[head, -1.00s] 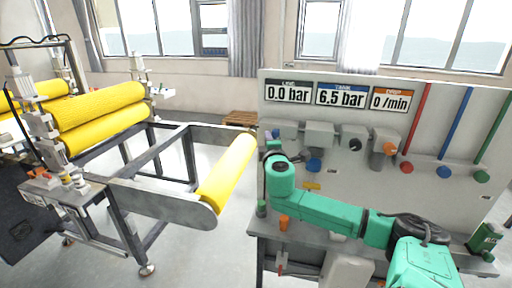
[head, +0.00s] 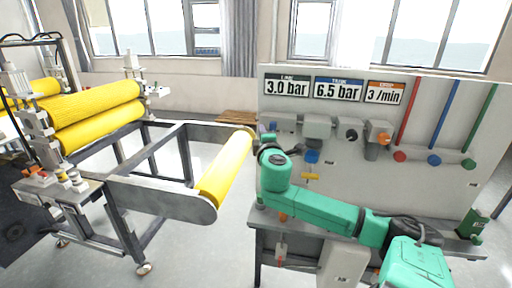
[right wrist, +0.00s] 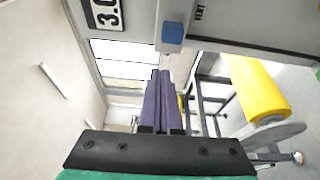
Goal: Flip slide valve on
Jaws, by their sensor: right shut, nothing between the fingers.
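The pneumatic panel (head: 345,190) stands at the right in the head view. The slide valve seems to be at the panel's left edge, with a small blue part (head: 273,126); a blue block near a VENT label shows in the right wrist view (right wrist: 172,33). My right gripper (right wrist: 160,73) is shut and empty, its fingers apart from the blue block in that picture. In the head view my right gripper (head: 267,138) is at the panel's left edge, its tips hard to make out. The line display (head: 287,88) reads 3.0 bar. My left gripper is out of view.
The tank display (head: 338,89) reads 6.5 bar and the drip display (head: 385,92) 3 /min. A blue knob (head: 311,156) and a yellow handle (head: 311,177) are near my right arm. A yellow roller (head: 226,165) on a frame stands left of the panel.

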